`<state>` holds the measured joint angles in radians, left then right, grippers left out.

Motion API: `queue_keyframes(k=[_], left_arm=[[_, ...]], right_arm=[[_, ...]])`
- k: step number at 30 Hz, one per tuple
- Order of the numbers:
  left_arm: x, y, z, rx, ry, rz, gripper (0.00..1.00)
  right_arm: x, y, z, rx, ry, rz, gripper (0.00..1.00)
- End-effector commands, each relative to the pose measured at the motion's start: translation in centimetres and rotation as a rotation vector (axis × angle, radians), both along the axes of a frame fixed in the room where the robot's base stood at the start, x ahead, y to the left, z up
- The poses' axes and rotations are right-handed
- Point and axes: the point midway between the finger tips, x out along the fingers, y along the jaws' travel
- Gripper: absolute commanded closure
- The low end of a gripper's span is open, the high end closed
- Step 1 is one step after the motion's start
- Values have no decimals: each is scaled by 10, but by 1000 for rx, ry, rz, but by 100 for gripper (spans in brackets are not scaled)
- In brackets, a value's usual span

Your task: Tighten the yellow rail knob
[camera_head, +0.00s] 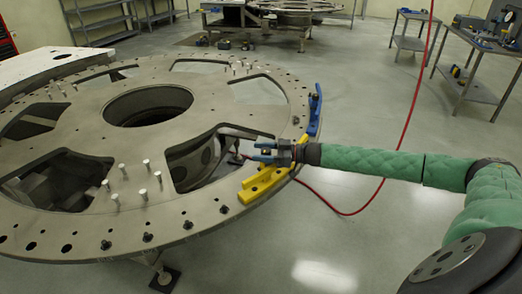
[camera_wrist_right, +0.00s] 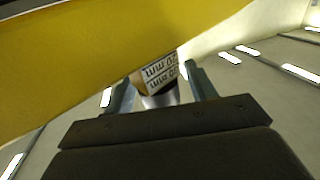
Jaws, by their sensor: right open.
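The yellow rail (camera_head: 260,186) lies along the near right rim of the round metal turret plate (camera_head: 80,130). My right gripper (camera_head: 262,151) is at the rim just above the rail, reaching in from the right. In the right wrist view, the yellow rail (camera_wrist_right: 80,60) fills the upper left. A small cylindrical part with a printed white label (camera_wrist_right: 162,76), perhaps the knob, shows between the fingers of my right gripper (camera_wrist_right: 158,82). The fingers are open, with gaps beside the part. In the head view I cannot make out the knob. My left gripper is out of view.
A blue rail (camera_head: 315,110) sits further along the plate's right rim. Several upright pins (camera_head: 143,170) and bolts stand on the plate, which has large cut-outs. A red hose (camera_head: 385,170) crosses the floor. Workbenches (camera_head: 480,70) stand at the back right.

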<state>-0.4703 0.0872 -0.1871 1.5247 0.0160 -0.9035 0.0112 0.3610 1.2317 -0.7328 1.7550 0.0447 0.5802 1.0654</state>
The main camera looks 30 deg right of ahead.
Motion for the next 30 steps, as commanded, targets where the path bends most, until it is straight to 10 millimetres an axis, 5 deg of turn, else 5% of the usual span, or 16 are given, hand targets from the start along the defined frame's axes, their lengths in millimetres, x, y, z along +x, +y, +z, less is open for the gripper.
queue_keyframes(k=[9,16,30], left_arm=[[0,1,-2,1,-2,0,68],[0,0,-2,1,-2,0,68],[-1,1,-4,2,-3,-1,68]], right_arm=[[1,1,0,-1,1,0,44],[1,1,0,-1,1,0,89],[2,1,0,3,-1,-124,89]])
